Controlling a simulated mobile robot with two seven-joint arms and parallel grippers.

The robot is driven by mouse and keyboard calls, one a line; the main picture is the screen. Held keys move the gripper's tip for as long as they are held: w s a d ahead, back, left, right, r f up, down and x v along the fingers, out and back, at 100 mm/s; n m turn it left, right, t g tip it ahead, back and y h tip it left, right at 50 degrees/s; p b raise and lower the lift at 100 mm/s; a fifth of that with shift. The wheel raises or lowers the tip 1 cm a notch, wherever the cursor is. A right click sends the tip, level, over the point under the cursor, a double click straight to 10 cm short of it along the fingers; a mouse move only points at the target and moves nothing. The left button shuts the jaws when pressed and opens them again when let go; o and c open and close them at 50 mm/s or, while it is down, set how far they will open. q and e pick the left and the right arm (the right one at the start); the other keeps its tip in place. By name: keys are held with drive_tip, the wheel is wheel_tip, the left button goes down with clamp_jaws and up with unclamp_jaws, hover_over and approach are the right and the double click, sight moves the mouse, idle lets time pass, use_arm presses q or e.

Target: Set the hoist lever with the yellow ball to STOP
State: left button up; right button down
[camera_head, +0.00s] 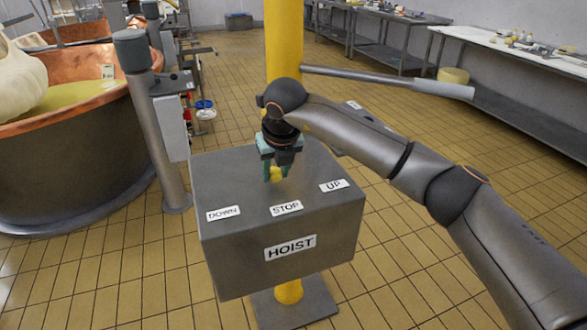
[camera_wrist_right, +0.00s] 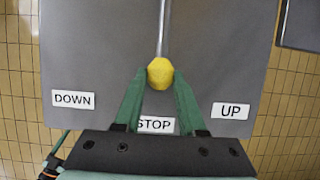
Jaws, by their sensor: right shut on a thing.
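The grey hoist box (camera_head: 225,260) has white labels DOWN (camera_head: 223,213), STOP (camera_head: 286,208) and UP (camera_head: 333,185) along the near edge of its top. My right gripper (camera_head: 275,178) is over the box top, with its green fingers shut on the yellow ball (camera_wrist_right: 160,73) of the lever. In the right wrist view, the thin metal lever rod (camera_wrist_right: 163,30) runs from the top edge down to the ball. The rod and ball line up with the STOP label (camera_wrist_right: 156,125), which is partly covered by the gripper. My left gripper is not in view.
A yellow post (camera_head: 284,45) stands behind the box. A copper vat (camera_head: 80,150) and a grey post (camera_head: 155,130) stand to the left. Work tables (camera_head: 520,55) line the right back. The tiled floor around the box is mostly clear.

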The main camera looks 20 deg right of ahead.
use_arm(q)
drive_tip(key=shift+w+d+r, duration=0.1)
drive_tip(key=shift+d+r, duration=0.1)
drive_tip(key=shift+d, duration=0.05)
use_arm(e)
drive_tip(key=shift+a, duration=0.1)
drive_tip(key=c, duration=0.5)
unclamp_jaws()
use_arm(q)
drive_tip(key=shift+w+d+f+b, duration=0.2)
drive_tip(key=shift+b, duration=0.2)
use_arm(e)
drive_tip(key=v, duration=1.2)
drive_tip(key=shift+r, duration=0.35)
